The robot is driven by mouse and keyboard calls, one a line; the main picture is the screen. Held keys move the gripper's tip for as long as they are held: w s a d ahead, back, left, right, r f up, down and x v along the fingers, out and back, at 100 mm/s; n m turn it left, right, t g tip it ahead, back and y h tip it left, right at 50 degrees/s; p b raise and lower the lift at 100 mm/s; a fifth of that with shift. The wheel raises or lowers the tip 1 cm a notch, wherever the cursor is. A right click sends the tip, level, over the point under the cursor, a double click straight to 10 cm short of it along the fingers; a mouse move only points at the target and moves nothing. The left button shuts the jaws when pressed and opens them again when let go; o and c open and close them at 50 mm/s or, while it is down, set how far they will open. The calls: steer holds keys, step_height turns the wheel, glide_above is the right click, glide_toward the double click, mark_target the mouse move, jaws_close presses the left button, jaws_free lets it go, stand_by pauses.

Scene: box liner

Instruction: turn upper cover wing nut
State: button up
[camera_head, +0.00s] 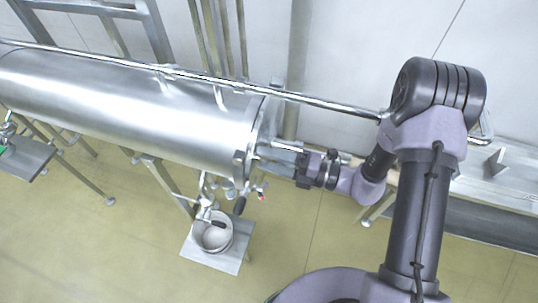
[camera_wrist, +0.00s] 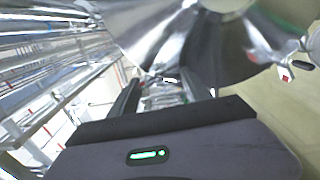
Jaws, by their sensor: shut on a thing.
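A long shiny metal cylinder (camera_head: 130,105) lies on a stand, and its round end cover (camera_head: 257,140) faces my arm. My gripper (camera_head: 270,153) reaches from the right to the upper part of this cover. In the wrist view, my gripper (camera_wrist: 163,82) has its two dark fingers on either side of a small metal part with ridges, the upper cover wing nut (camera_wrist: 165,95), and is shut on it. The polished cover (camera_wrist: 190,40) fills the top of that view. In the head view the nut is hidden by my gripper and too small to make out.
A long metal rail (camera_head: 300,97) runs above the cylinder and behind my arm. Valve fittings (camera_head: 258,190) hang below the cover, over a round metal pot (camera_head: 212,234) on a small stand. The floor in front is clear.

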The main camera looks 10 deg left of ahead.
steer(key=shift+m, duration=0.3)
steer(key=o, duration=1.4)
steer(key=shift+c, duration=0.2)
steer(key=s+d, duration=0.1)
steer(key=d, duration=1.6)
steer(key=shift+s+d+b, duration=0.2)
steer(key=shift+b, duration=0.15)
